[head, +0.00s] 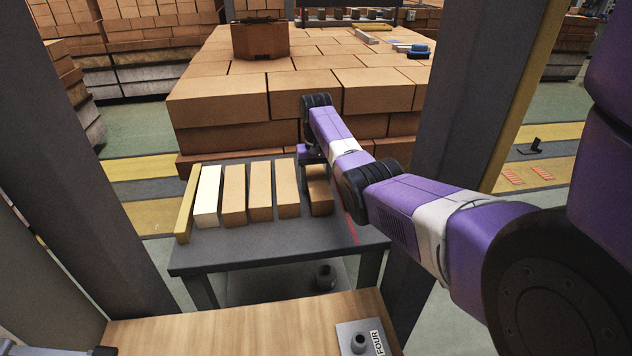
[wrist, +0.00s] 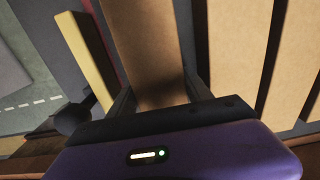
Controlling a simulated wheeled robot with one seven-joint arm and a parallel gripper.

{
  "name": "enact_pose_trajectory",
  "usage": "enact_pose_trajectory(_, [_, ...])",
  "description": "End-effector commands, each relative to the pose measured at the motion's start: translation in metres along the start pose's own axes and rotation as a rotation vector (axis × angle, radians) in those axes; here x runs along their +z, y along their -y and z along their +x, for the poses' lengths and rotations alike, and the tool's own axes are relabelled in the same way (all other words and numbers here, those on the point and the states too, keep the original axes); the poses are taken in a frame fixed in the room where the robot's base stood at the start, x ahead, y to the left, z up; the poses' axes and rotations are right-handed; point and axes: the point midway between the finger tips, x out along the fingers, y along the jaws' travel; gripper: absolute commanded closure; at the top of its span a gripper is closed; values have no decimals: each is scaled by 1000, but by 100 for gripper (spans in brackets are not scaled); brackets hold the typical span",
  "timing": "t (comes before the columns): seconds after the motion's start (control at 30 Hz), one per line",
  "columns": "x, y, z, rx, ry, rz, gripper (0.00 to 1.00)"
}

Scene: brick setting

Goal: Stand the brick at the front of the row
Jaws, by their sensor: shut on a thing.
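A tan brick (head: 320,194) is at the right end of the row on a low dark table (head: 270,243). My gripper (head: 312,161) is at its far end, partly hidden by my arm. In the wrist view the same brick (wrist: 142,42) lies between the two fingers of my gripper (wrist: 160,98), which is shut on it. Several tan bricks (head: 260,191) and one cream brick (head: 207,196) stand side by side to its left, with a gap between. I cannot tell whether the held brick touches the table.
A yellow bar (head: 187,204) borders the row's left end. Another yellow bar (wrist: 86,55) is beside the held brick in the wrist view. A large brick stack (head: 300,95) stands behind the table. Dark posts (head: 468,90) flank the view. A wooden surface (head: 240,325) is nearest me.

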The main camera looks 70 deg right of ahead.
Motion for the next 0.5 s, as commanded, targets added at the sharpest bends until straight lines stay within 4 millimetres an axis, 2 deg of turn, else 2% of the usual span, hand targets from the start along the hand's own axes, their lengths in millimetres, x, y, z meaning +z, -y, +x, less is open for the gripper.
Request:
enact_pose_trajectory(0.37, [-1, 0, 2, -1, -4, -1, 100])
enact_pose_trajectory(0.4, [0, 0, 3, 0, -2, -1, 36])
enact_pose_trajectory(0.43, [0, 0, 3, 0, -1, -1, 33])
enact_pose_trajectory(0.5, [0, 0, 3, 0, -1, -1, 33])
